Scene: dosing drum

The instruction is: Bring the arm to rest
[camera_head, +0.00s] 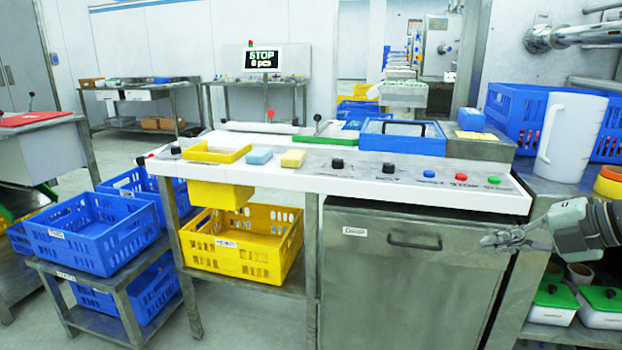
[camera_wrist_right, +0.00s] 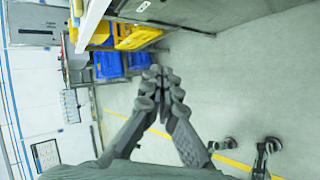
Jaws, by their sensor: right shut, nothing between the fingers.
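My right gripper (camera_head: 505,240) is at the right of the head view, in front of the steel cabinet's right edge and below the white worktop. It is shut and empty. In the right wrist view its fingers (camera_wrist_right: 163,80) come together at their tips with nothing between them, over the floor. My left gripper is in neither view.
The white worktop (camera_head: 340,182) carries knobs, coloured buttons, a blue sponge (camera_head: 259,156), a yellow sponge (camera_head: 293,158) and a blue lidded box (camera_head: 402,144). A white jug (camera_head: 570,135) stands at right. Blue (camera_head: 95,235) and yellow crates (camera_head: 245,255) sit at left. A screen (camera_head: 263,59) reads STOP.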

